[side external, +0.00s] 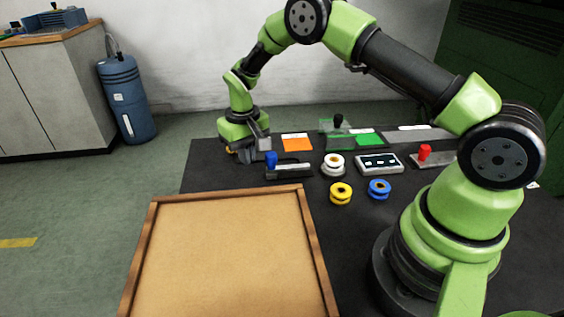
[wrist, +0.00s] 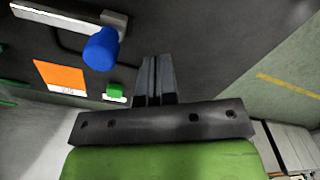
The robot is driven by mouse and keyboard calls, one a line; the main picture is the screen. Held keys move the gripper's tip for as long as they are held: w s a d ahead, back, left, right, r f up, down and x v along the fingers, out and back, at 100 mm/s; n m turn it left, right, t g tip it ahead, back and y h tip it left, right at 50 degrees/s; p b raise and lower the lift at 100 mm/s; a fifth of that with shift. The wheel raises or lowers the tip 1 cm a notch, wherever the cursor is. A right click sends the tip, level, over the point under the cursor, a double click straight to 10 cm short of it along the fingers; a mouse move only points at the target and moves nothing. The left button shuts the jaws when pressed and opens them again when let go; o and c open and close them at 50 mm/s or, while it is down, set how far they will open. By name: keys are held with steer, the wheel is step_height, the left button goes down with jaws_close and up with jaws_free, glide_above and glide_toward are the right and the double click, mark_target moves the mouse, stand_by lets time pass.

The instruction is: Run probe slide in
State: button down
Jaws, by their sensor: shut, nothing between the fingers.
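A slide with an upright blue knob (side external: 271,159) sits on a dark rail with a pale front strip (side external: 290,169). In the wrist view the blue knob (wrist: 101,48) stands to the left of my fingers, apart from them. My gripper (side external: 246,156) is low over the table's far left part, just left of the blue knob. Its fingers (wrist: 155,78) are shut together and empty. A red knob (side external: 424,152) stands on a grey plate further right. A black knob (side external: 338,120) shows behind a clear green panel. No label tells which is the probe slide.
An empty wood-rimmed tray (side external: 225,250) fills the front left.

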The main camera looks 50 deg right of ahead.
mark_target(266, 154)
steer(key=shift+s+d, duration=0.1)
steer(key=shift+d, duration=0.05)
steer(key=shift+s+d, duration=1.95)
steer(key=shift+w+a, duration=0.55)
steer(key=shift+a, duration=0.05)
steer(key=shift+r, duration=3.5)
